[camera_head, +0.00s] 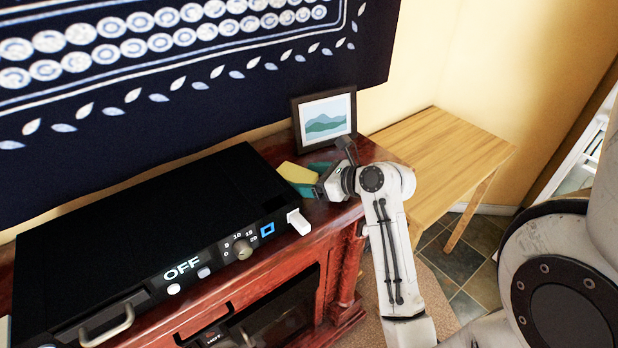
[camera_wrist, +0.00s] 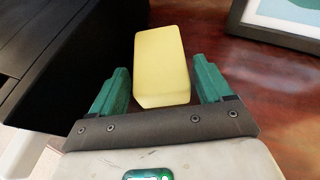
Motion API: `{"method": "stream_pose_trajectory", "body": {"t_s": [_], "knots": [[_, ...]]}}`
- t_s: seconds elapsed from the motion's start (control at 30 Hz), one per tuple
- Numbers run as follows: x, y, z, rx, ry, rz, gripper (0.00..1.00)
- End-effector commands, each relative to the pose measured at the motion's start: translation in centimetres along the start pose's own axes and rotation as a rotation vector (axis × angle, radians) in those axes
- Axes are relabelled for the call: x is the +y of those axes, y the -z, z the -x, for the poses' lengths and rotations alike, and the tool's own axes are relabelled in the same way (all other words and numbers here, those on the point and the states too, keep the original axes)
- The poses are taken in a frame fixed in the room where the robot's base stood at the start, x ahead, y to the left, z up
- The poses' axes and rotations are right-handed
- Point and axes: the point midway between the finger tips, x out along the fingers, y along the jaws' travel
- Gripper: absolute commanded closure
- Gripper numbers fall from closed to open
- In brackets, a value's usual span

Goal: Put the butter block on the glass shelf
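The butter block (camera_wrist: 162,62) is a plain yellow block on the dark red wooden top, seen in the wrist view. It also shows in the head view (camera_head: 297,173), beside the black appliance. My gripper (camera_wrist: 160,68) has green fingers, spread apart, with the near part of the block between them in the picture. Narrow gaps seem to show at the sides; contact is hard to tell. In the head view my gripper (camera_head: 312,178) reaches in from the right, low over the cabinet top. I cannot make out a glass shelf in either view.
A black appliance (camera_head: 150,225) marked OFF, with a dial and handle, stands left of the block. A framed picture (camera_head: 325,118) stands behind the gripper. A light wooden table (camera_head: 440,160) to the right is bare. The red cabinet (camera_head: 270,305) carries the appliance.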

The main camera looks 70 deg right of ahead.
Motion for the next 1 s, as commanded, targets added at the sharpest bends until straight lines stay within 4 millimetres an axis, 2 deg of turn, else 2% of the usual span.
{"method": "stream_pose_trajectory", "body": {"t_s": [0.03,0.13,0.47,0.57,1.0], "knots": [[0.0,0.0,0.0,0.000,0.000,0.000,0.16],[0.0,0.0,0.0,0.000,0.000,0.000,0.07],[-0.1,-0.2,0.4,0.000,0.001,0.000,0.07],[-0.1,-0.1,1.6,-0.001,0.002,-0.001,0.07],[-0.1,-0.2,10.0,-0.001,0.003,0.001,0.07]]}}
